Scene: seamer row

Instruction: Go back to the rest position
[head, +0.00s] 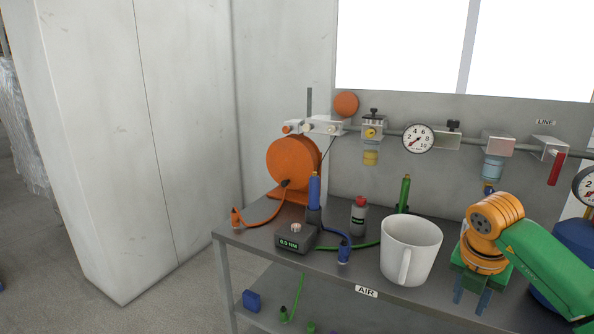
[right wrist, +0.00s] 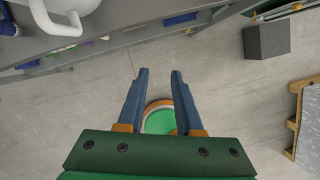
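My right gripper (head: 472,298) is at the lower right of the head view, pointing down, in front of the grey bench (head: 330,277) to the right of the white mug (head: 408,262). In the right wrist view its two blue fingers (right wrist: 159,76) stand apart with nothing between them, over the floor. The mug also shows in the right wrist view (right wrist: 62,22), at the top left, apart from the fingers. My left gripper is in neither view.
On the bench stand an orange hose reel (head: 293,162), a blue tool (head: 314,190), a torque box (head: 295,240) and a red-capped bottle (head: 359,216). Gauges and valves line the pipe behind. A dark box (right wrist: 267,40) and a pallet (right wrist: 308,130) stand on otherwise open floor.

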